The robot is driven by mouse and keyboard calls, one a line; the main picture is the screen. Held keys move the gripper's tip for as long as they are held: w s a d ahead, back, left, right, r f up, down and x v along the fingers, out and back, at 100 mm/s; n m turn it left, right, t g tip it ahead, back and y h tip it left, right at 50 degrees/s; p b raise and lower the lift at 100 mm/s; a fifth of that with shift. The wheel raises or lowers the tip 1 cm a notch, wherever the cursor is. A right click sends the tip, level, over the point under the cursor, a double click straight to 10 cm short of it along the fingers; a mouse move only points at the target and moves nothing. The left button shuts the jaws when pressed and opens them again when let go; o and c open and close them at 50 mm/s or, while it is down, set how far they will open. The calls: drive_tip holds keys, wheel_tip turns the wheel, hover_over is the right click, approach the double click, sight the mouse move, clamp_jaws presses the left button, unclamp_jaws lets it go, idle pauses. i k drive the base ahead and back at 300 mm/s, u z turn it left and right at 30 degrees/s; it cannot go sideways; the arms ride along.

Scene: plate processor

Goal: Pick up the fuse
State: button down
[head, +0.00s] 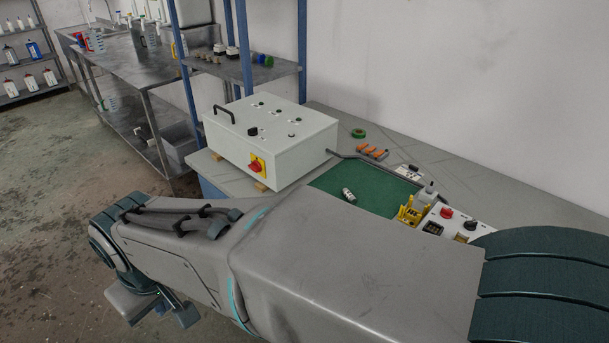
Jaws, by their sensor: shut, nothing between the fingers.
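The fuse, a small white and grey cylinder (348,195), lies on the green mat (375,190) on the workbench. My gripper (155,303) is at the lower left, over the floor and well away from the fuse. It is seen from above and partly hidden by my own wrist. It is shut and holds nothing. My arm crosses the front of the picture and hides the near part of the mat and bench.
A white control box (290,140) with a red and yellow switch stands left of the mat. A yellow holder (411,212) and a white panel with a red button (446,213) sit to the right. Orange-handled tools (372,152) and green tape (358,133) lie behind.

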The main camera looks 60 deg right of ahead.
sight(349, 196)
drive_tip(key=z, duration=0.6)
drive_tip(key=i, duration=1.15)
drive_tip(key=z, duration=2.75)
